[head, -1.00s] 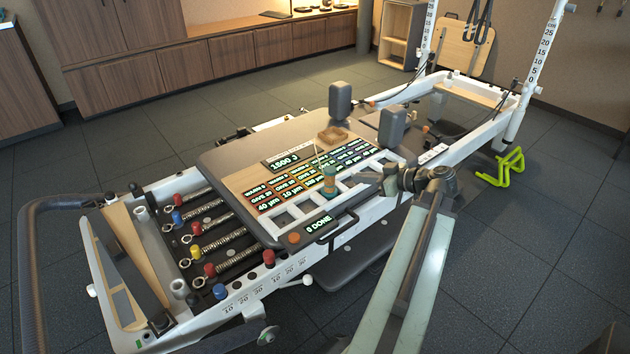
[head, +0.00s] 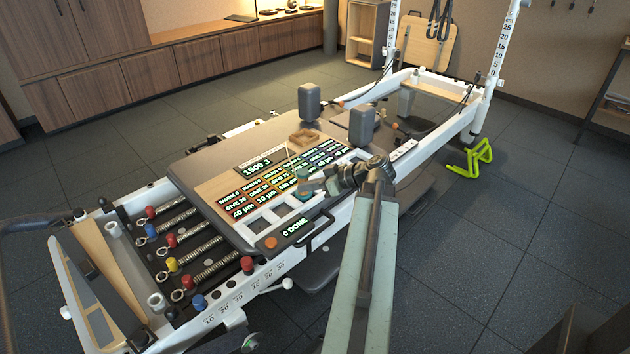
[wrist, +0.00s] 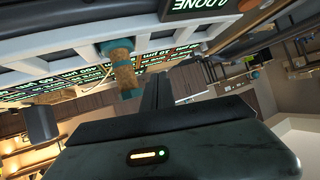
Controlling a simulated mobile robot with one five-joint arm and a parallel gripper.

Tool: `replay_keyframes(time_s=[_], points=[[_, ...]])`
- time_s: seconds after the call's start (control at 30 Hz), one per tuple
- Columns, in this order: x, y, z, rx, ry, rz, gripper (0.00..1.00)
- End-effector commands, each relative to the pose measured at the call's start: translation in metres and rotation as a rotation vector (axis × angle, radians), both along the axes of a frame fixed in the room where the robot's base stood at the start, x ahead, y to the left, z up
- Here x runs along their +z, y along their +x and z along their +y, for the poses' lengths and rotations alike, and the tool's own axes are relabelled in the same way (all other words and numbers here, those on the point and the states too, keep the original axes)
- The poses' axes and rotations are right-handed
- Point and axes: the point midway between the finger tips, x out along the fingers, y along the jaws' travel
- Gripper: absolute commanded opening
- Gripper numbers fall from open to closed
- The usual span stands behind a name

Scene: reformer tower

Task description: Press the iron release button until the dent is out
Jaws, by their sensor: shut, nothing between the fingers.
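My gripper (head: 308,188) is shut and empty over the reformer's control board, close to a cork cylinder with teal ends (head: 302,174). In the wrist view the shut fingers (wrist: 157,92) point past this cylinder (wrist: 124,70), with a small gap beside it in the picture; I cannot tell if they touch. An orange round button (head: 271,243) sits at the board's front corner, left of the "0 DONE" display (head: 296,227). I cannot make out a button labelled as iron release, nor a dent.
Lit label rows (head: 262,195), a "1500 J" display (head: 256,162) and a small wooden tray (head: 304,138) are on the board. Two grey shoulder blocks (head: 361,125) stand behind. Springs with coloured knobs (head: 186,241) lie at left.

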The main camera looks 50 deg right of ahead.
Motion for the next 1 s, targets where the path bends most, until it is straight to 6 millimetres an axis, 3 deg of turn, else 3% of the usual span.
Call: replay_keyframes(time_s=[0.03, 0.1, 0.3, 0.5, 0.6, 0.7, 0.8, 1.0], points=[[-0.004, 0.021, 0.032, 0.047, 0.019, 0.056, 0.00], [-0.014, 0.046, 0.075, 0.101, 0.043, 0.153, 0.00], [-0.044, 0.090, 0.199, 0.207, 0.053, 0.448, 0.00], [-0.071, 0.093, 0.323, 0.102, -0.027, 0.835, 0.00], [-0.076, 0.088, 0.369, -0.004, -0.113, 0.956, 0.00], [-0.078, 0.083, 0.399, -0.101, -0.187, 1.009, 0.00], [-0.077, 0.079, 0.415, -0.168, -0.232, 1.028, 0.00], [-0.077, 0.078, 0.419, -0.203, -0.250, 1.033, 0.00]])
